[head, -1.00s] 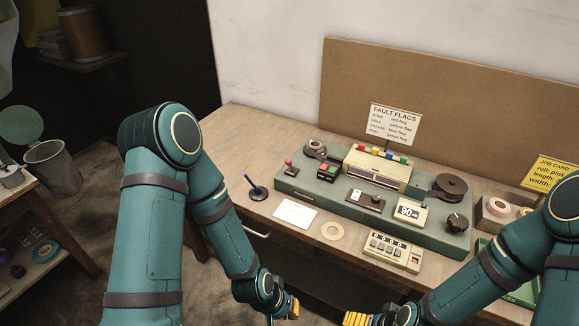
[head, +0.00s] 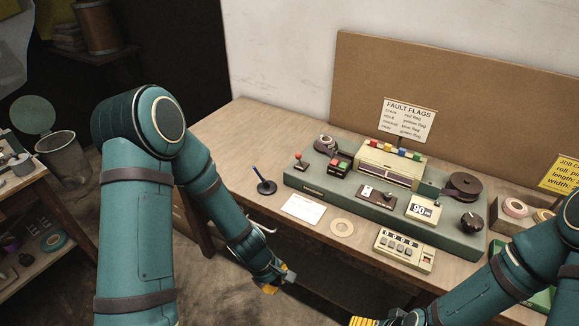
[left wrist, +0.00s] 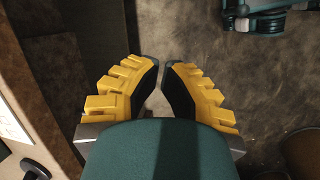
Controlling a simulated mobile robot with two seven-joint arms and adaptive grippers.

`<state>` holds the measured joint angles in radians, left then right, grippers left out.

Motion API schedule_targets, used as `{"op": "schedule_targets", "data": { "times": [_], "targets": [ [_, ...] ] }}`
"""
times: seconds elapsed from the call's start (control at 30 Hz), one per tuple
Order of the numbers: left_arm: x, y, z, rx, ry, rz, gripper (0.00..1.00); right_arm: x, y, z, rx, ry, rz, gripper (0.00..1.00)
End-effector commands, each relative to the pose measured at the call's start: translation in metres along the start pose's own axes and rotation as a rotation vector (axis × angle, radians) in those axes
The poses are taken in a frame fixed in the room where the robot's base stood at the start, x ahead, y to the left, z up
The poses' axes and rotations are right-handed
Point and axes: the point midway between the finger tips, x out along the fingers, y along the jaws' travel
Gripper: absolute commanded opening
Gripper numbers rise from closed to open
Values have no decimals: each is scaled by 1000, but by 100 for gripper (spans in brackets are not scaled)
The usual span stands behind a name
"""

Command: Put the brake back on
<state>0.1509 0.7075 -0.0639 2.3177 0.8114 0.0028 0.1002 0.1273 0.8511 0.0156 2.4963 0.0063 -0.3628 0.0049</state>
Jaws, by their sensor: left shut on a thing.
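The green tape-winding machine (head: 330,196) stands on the wooden bench in the head view. A small red-knobbed lever (head: 300,158) rises at its left end, and a black knob (head: 470,220) sits at its right end. No part is clearly marked as the brake. My left gripper (head: 281,282) is in front of the bench's front edge, well apart from the machine. In the left wrist view, its yellow-backed fingers (left wrist: 160,75) are close together on a thing I cannot make out clearly. My right gripper (head: 362,321) shows only in part at the bottom edge.
A blue-handled stand (head: 263,184), a white card (head: 304,208), a beige ring (head: 341,227) and a counter box (head: 404,250) lie along the bench front. A fault-flags sign (head: 407,120) stands behind the machine. A bin (head: 62,158) and side table are at left.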

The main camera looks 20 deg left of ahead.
Motion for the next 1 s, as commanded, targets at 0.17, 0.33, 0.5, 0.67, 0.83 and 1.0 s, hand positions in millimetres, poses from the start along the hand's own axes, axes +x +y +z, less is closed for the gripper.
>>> {"op": "schedule_targets", "data": {
  "times": [0.17, 0.33, 0.5, 0.67, 0.83, 1.0],
  "targets": [
    [-11, 30, -22, -338, -56, 97, 0, 12, 4, 3, -2, -5, -1, 93],
    [-31, 68, -45, -641, -137, 240, 0, 20, 8, 5, -4, -9, -1, 93],
    [-62, 110, -76, -916, -240, 430, 0, 29, 11, 8, -6, -13, -2, 93],
    [-102, 145, -111, -1128, -347, 631, 0, 36, 13, 10, -8, -16, -2, 93],
    [-139, 167, -141, -1271, -438, 805, 0, 40, 15, 11, -9, -19, -2, 93],
    [-158, 176, -156, -1332, -485, 891, 0, 42, 16, 12, -9, -20, -3, 93]
  ]
}}
